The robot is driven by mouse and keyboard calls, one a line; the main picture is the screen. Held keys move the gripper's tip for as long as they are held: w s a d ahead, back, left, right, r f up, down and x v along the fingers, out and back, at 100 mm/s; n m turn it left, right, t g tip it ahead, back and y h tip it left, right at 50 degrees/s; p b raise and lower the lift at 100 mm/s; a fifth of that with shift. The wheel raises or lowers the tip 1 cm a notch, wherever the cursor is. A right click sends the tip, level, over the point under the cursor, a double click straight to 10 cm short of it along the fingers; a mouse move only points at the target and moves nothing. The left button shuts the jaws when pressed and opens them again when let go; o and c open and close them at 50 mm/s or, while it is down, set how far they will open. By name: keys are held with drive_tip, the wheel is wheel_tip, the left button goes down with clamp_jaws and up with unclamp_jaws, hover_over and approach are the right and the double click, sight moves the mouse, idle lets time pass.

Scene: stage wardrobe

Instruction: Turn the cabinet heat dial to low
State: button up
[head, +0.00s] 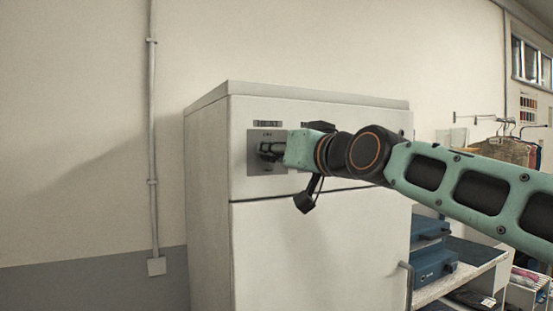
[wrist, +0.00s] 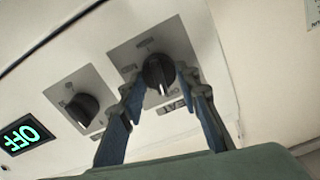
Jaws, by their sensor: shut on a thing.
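In the head view my gripper (head: 271,151) is at the grey plate (head: 255,168) on the white cabinet (head: 310,245), and the fingers hide the dial.
A second black knob (wrist: 82,107) sits on its own plate left of the heat dial in the wrist view. Blue cases (head: 434,265) stand on a shelf right of the cabinet.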

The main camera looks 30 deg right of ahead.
drive_tip(key=shift+d+f+m+b, duration=0.1)
drive_tip(key=shift+m+b, duration=1.05)
drive_tip(key=shift+m, duration=1.2)
drive_tip(key=shift+d+f+m+b, duration=0.1)
drive_tip(key=shift+m+b, duration=1.05)
drive_tip(key=shift+m, duration=1.2)
drive_tip(key=shift+a, duration=0.1)
drive_tip(key=o, duration=1.1)
drive_tip(key=shift+o, duration=0.2)
drive_tip(key=shift+s, duration=0.1)
